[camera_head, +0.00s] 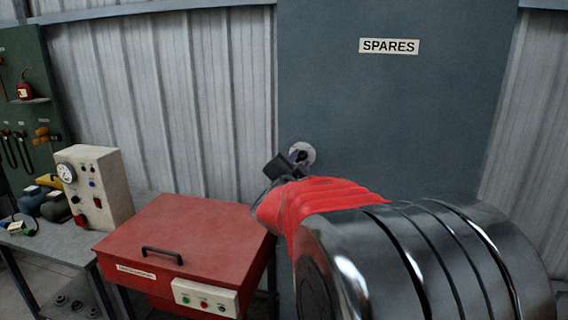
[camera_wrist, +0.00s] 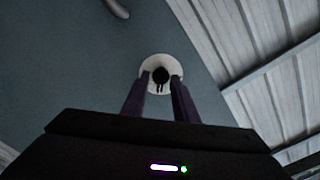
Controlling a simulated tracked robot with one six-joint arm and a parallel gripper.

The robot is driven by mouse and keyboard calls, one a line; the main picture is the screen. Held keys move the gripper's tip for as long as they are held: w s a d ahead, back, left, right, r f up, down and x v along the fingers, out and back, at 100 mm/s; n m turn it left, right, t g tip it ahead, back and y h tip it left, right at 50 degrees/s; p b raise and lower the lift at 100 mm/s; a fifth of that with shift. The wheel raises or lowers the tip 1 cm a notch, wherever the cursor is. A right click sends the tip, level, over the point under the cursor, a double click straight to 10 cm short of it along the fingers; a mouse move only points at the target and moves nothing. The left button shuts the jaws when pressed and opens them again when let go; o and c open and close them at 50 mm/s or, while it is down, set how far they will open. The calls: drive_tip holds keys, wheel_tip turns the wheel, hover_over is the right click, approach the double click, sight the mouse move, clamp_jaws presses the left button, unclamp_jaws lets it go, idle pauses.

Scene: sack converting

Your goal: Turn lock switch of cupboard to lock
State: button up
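The cupboard (camera_head: 400,110) is a tall blue-grey panel with a "SPARES" label (camera_head: 389,46). Its lock switch (camera_head: 302,152) is a round pale plate with a dark centre near the left edge, partly covered by my gripper (camera_head: 297,158). In the wrist view the cupboard face (camera_wrist: 80,70) fills the left and middle, and the lock switch (camera_wrist: 161,72) shows a dark knob on the white disc. My gripper (camera_wrist: 161,79) has two purple-dark fingers apart, their tips overlapping the disc's left and right sides. The knob appears between them with gaps. Contact cannot be told.
A red box-shaped machine (camera_head: 190,225) with a black handle and a button panel stands left of the cupboard. A bench (camera_head: 50,240) with a grey control box (camera_head: 95,185) is farther left. A pale rounded bar (camera_wrist: 117,8) shows at the wrist view's top.

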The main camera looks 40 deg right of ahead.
drive_tip(key=shift+c, duration=0.6)
clamp_jaws()
